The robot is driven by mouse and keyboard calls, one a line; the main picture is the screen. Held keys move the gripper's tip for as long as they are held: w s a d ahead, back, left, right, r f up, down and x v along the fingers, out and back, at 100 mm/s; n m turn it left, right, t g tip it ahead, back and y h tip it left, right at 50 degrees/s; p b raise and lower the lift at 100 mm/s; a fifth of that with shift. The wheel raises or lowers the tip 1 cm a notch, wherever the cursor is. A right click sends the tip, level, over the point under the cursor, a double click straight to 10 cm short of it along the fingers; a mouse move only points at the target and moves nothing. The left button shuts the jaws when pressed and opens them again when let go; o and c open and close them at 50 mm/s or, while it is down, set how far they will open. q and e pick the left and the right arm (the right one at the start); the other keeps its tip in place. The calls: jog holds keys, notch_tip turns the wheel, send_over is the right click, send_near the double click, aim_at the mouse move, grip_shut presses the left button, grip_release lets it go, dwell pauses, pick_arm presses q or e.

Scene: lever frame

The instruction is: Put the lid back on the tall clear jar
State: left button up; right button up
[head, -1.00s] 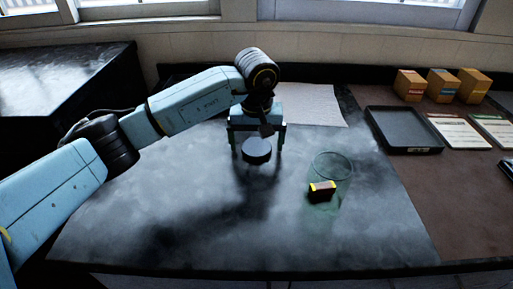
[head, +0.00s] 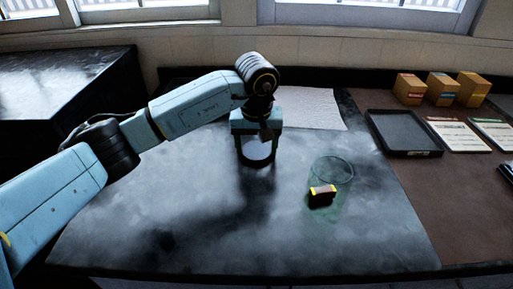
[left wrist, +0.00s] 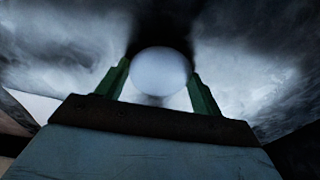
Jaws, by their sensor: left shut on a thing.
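The lid (head: 257,152) is a round disc with a dark rim and a pale sheen on top, near the middle of the table. My left gripper (head: 257,158) points down over it and is shut on it, one finger on each side. In the left wrist view the lid (left wrist: 161,72) shows as a pale disc between the green fingers of the left gripper (left wrist: 160,80). The tall clear jar (head: 333,168) stands upright to the right, its open rim facing up. Whether the lid touches the table is hard to see. My right gripper is not in view.
A small brown and yellow block (head: 322,193) shows within the jar's outline; I cannot tell whether it is inside. A white sheet (head: 310,108) lies behind. A black tray (head: 402,131), cards (head: 459,134) and boxes (head: 443,87) are at right. The front table is clear.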

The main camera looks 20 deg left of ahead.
pick_arm(q)
notch_tip(320, 180, up, 10)
jog(key=p, duration=0.1)
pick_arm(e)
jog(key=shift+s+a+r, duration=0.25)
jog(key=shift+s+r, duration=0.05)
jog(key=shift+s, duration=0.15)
pick_arm(q)
notch_tip(320, 180, up, 5)
jog(key=p, duration=0.5)
send_over(257, 150)
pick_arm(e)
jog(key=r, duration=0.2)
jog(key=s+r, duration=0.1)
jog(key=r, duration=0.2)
